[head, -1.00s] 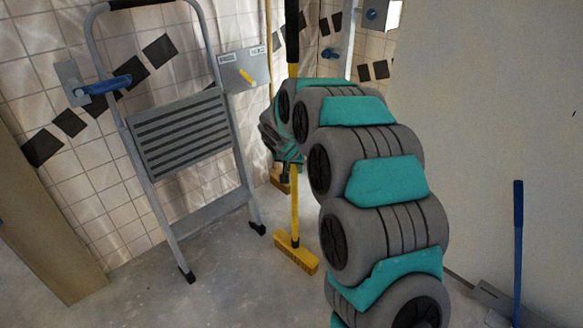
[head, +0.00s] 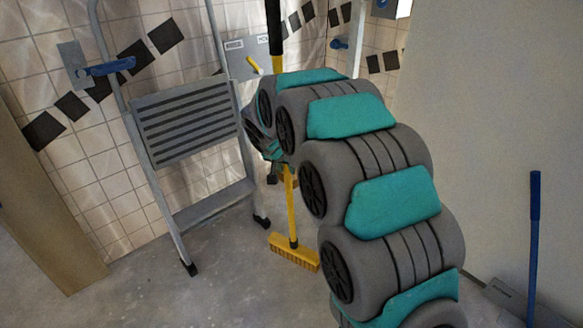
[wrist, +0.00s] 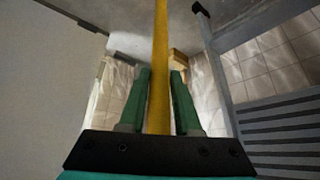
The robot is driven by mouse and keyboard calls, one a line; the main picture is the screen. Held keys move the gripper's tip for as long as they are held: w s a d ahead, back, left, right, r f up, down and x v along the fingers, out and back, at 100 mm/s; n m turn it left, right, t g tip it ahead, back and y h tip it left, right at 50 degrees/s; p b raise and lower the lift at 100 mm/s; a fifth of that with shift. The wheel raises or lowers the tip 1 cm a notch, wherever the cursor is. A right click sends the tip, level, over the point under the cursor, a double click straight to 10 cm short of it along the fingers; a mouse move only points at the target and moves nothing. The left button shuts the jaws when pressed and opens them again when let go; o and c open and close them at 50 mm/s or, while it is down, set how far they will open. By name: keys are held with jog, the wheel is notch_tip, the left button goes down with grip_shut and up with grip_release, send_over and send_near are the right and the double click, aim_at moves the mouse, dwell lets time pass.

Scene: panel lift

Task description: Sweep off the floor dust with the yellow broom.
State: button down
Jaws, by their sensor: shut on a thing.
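The yellow broom (head: 292,215) stands near upright in the middle of the head view, its black grip at the top. Its yellow brush head (head: 293,252) is down at the grey floor; I cannot tell how firmly it touches. My gripper is mostly hidden behind my arm in the head view. In the wrist view my gripper (wrist: 161,75) has its two green fingers on either side of the yellow handle (wrist: 160,40), shut on it. I cannot make out distinct dust on the floor (head: 235,290).
A grey step ladder (head: 185,120) stands left of the broom against the tiled wall. A brown board (head: 45,200) leans at far left. A blue-handled tool (head: 534,240) stands at right by the pale wall panel (head: 470,130). An orange-brown block (wrist: 178,56) shows behind the fingers.

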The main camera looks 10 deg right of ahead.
jog(key=shift+s+a+b, duration=2.7)
jog(key=shift+s+a, duration=1.3)
jog(key=shift+a, duration=1.9)
jog(key=shift+s+a+b, duration=2.7)
jog(key=shift+s+a, duration=1.25)
jog(key=shift+a, duration=1.9)
notch_tip(320, 180, up, 7)
jog(key=p, duration=0.2)
jog(key=shift+r, duration=0.2)
jog(key=shift+w, duration=0.1)
jog(key=w+d+n+p, duration=0.1)
jog(key=w+d+p, duration=0.2)
jog(key=d+p, duration=0.3)
jog(key=w+d+n+y+p, duration=0.1)
jog(key=w+d+p, duration=0.3)
jog(key=d, duration=1)
jog(key=w+d+n+y+p, duration=0.1)
jog(key=w+d+n+p, duration=0.1)
jog(key=d+p, duration=0.6)
jog(key=shift+w+d+r+t, duration=0.2)
jog(key=shift+w+d+t, duration=0.1)
jog(key=shift+w+d, duration=0.5)
jog(key=shift+s+d, duration=0.1)
jog(key=shift+d, duration=0.05)
